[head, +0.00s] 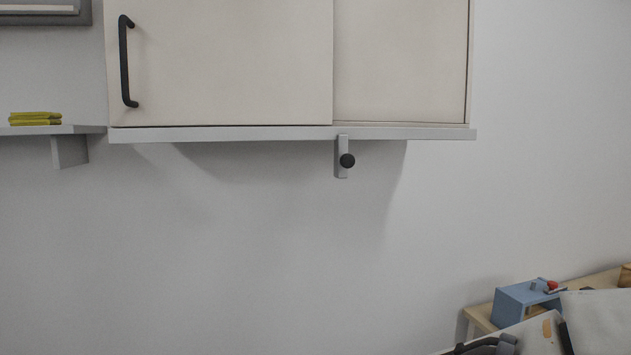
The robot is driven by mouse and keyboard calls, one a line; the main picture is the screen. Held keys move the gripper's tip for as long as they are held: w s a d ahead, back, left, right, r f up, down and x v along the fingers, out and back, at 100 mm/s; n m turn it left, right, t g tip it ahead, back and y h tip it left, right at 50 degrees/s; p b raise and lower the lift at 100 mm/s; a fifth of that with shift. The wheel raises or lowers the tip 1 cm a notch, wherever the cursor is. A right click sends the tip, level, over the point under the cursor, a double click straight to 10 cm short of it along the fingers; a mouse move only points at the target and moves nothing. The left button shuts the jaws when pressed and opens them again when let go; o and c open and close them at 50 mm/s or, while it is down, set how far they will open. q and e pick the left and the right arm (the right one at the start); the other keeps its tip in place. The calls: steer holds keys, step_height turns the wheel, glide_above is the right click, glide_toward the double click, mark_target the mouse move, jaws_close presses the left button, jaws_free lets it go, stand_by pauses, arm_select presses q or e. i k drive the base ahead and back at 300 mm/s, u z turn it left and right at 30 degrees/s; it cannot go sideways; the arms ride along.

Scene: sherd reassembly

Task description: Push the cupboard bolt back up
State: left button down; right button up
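The cupboard bolt (342,170) is a small light grey upright bar with a round black knob (347,160). It hangs below the cupboard's bottom ledge (250,134), close to where the front door panel ends. Its top meets the ledge; any part above is hidden. The cupboard (400,60) has a cream front door panel (230,70) with a black vertical handle (126,62) at left, and a second panel set back at right. The doors look shut.
A grey shelf (60,130) with folded yellow-green cloths (35,118) sits left of the cupboard. At lower right are a blue box (522,302) on a wooden surface and a pale surface with a small orange-brown piece (547,328). The space below the bolt is clear.

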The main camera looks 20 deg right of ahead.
mark_target(343, 160)
steer(key=z, duration=0.85)
steer(key=k, duration=0.35)
steer(key=u, duration=0.75)
